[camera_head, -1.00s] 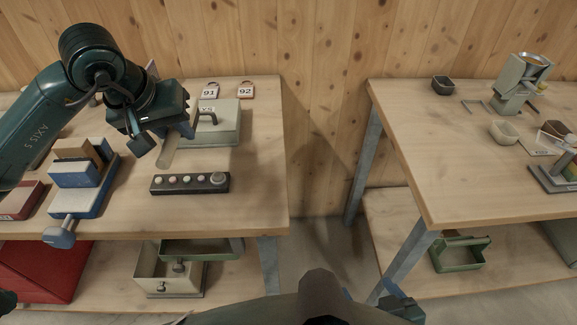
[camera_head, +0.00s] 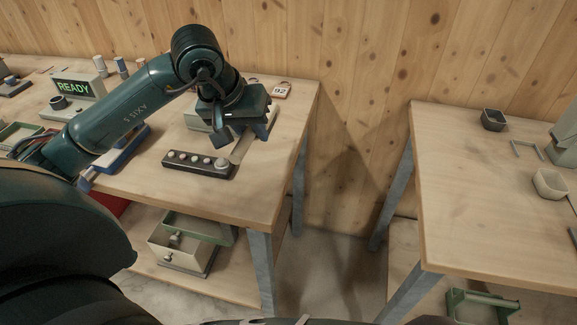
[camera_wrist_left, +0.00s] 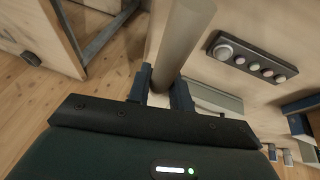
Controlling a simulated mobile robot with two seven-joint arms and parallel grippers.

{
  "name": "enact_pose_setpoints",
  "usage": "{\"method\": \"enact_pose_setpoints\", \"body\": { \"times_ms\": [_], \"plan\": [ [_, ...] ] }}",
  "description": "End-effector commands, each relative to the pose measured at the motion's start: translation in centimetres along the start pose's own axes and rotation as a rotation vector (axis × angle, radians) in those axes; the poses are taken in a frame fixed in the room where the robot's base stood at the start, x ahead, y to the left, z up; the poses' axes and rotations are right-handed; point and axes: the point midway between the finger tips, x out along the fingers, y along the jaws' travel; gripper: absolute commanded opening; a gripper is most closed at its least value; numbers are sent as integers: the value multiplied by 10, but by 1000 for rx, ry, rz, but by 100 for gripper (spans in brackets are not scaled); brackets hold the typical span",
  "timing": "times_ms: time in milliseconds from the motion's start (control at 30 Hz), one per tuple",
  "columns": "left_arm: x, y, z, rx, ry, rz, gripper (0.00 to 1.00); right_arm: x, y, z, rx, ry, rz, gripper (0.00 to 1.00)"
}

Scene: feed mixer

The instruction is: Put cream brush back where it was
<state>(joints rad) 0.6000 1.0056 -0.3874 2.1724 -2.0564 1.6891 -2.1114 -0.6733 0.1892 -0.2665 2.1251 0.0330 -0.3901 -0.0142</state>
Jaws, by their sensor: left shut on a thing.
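My left gripper (camera_head: 232,138) is shut on the cream brush (camera_head: 240,150), which hangs down from the jaws near the right edge of the left workbench (camera_head: 235,195). In the left wrist view, the brush (camera_wrist_left: 183,38) is a pale cream cylinder between the two fingers of the gripper (camera_wrist_left: 161,92). It reaches away from the jaws and out of the top of the picture, so its far end is hidden there. In the head view I cannot tell whether its lower end touches the bench. My right gripper is not seen clearly in any view.
A dark button strip (camera_head: 198,164) lies just left of the brush. Behind the arm stand a pale green box (camera_head: 196,120) and a tag marked 92 (camera_head: 281,90). A blue vise (camera_head: 122,155) is farther left. A gap separates the right workbench (camera_head: 480,190).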

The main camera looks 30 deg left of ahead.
Motion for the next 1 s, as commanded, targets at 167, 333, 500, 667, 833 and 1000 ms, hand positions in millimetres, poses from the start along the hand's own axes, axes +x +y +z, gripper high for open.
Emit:
{"method": "enact_pose_setpoints", "body": {
  "times_ms": [167, 333, 500, 667, 833, 1000],
  "plan": [
    [6, -4, 3, -4, -1, -2, 0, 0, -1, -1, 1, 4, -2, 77],
    [33, -10, 15, -5, -5, -1, 0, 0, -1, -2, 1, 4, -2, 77],
    [52, -14, 21, -5, -1, -1, 0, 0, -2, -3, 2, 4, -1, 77],
    [69, -18, 29, -6, -5, -1, 0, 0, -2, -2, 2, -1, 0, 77],
    [89, -22, 36, -6, -1, 0, 0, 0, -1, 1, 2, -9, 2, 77],
    [91, -23, 36, -4, 3, -1, 0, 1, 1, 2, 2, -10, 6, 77]
  ]
}}
